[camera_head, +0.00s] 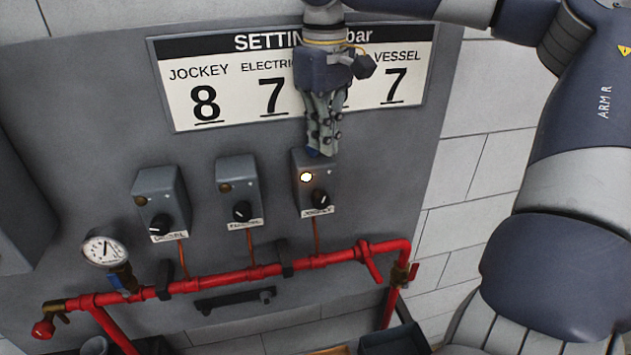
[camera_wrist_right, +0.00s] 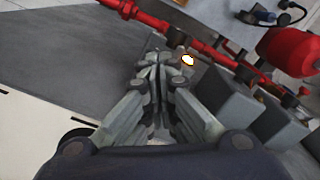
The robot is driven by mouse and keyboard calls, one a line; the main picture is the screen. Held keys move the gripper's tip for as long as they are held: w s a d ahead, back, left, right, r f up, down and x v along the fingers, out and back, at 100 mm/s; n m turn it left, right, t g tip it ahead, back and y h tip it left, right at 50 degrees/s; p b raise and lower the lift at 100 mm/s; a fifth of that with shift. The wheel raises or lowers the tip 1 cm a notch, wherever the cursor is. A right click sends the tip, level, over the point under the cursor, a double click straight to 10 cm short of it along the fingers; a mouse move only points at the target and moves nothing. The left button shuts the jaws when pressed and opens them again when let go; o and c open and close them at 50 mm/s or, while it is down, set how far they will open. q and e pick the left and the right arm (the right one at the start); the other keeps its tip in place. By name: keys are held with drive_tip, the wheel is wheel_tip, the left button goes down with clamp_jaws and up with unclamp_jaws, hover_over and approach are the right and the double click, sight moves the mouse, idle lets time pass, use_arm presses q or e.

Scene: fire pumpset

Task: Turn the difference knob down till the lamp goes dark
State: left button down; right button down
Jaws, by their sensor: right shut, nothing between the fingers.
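Three grey switch boxes are on the dark panel. The right box (camera_head: 300,163) has a lit lamp (camera_head: 306,177) and a black knob (camera_head: 320,198) with a small white mark; its label seems to read JOCKEY. The lit lamp also shows in the right wrist view (camera_wrist_right: 188,60), just right of my fingertips. My right gripper (camera_head: 322,150) points down, shut and empty, at the top of the right box, above the lamp and knob. I cannot tell whether it touches the box. The knob is not clear in the wrist view. My left gripper is not in view.
The middle box (camera_head: 238,180) and left box (camera_head: 160,200) have dark lamps. A setting board (camera_head: 180,112) hangs above, partly hidden by my right gripper. A pressure gauge (camera_head: 104,250) and a red pipe (camera_head: 225,277) are below the boxes.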

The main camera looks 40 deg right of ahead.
sight(322, 160)
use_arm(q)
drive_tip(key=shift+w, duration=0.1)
use_arm(e)
drive_tip(key=shift+s+f, duration=0.1)
drive_tip(key=shift+f, duration=0.3)
drive_tip(key=shift+w+d+r, duration=0.1)
drive_tip(key=shift+w+r, duration=0.1)
drive_tip(key=shift+r, duration=0.3)
drive_tip(key=r, duration=0.4)
drive_tip(key=shift+w+d+r, duration=0.15)
drive_tip(key=shift+w, duration=0.1)
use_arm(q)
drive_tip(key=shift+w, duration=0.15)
use_arm(e)
drive_tip(key=shift+s+r, duration=0.1)
drive_tip(key=shift+r, duration=0.35)
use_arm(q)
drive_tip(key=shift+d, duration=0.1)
